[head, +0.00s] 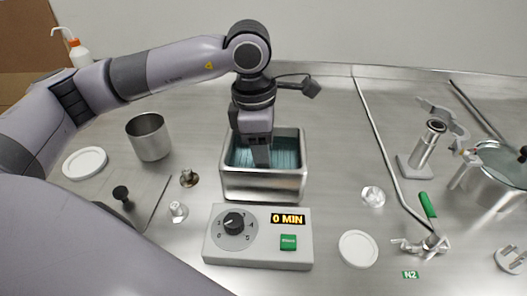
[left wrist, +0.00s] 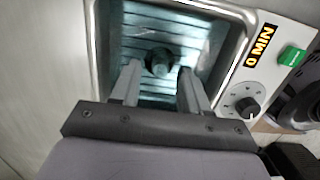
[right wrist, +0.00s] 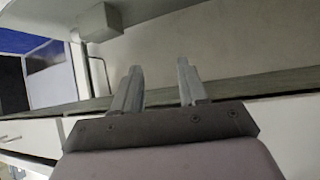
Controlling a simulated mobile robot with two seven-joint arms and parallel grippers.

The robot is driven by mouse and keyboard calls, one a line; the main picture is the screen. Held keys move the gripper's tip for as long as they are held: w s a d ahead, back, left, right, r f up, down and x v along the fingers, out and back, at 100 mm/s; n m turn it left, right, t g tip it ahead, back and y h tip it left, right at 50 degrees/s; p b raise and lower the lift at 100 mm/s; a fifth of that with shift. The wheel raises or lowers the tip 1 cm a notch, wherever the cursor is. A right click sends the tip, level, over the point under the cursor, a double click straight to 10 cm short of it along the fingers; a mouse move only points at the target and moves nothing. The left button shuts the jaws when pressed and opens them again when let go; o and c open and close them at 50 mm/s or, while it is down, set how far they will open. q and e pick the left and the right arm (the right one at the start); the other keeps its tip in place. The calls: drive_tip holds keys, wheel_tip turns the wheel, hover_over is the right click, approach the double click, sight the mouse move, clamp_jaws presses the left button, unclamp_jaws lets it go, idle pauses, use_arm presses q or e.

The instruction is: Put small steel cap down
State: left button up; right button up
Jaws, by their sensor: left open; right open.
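My left gripper (head: 262,158) reaches down into the steel bath (head: 262,186) from above. Its fingers also show in the left wrist view (left wrist: 160,78), open. A small dark metallic round piece (left wrist: 159,62), perhaps the small steel cap, sits on the ribbed bath floor just beyond and between the fingertips; I see no firm contact. In the head view the gripper hides it. Two small metal pieces, one darker (head: 189,178) and one shiny (head: 178,211), stand on the table left of the bath. My right gripper (right wrist: 158,75) is open and empty, away from the worktop.
A control box (head: 258,237) reading 0 MIN stands in front of the bath. A steel beaker (head: 149,138) and white lid (head: 84,163) are at left. A glass piece (head: 373,196), white disc (head: 358,249) and green-handled valve (head: 428,206) are at right.

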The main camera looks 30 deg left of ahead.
use_arm(q)
wheel_tip(320, 180, up, 11)
drive_tip(key=a, duration=0.1)
drive_tip(key=shift+s, duration=0.25)
drive_tip(key=shift+f, duration=0.15)
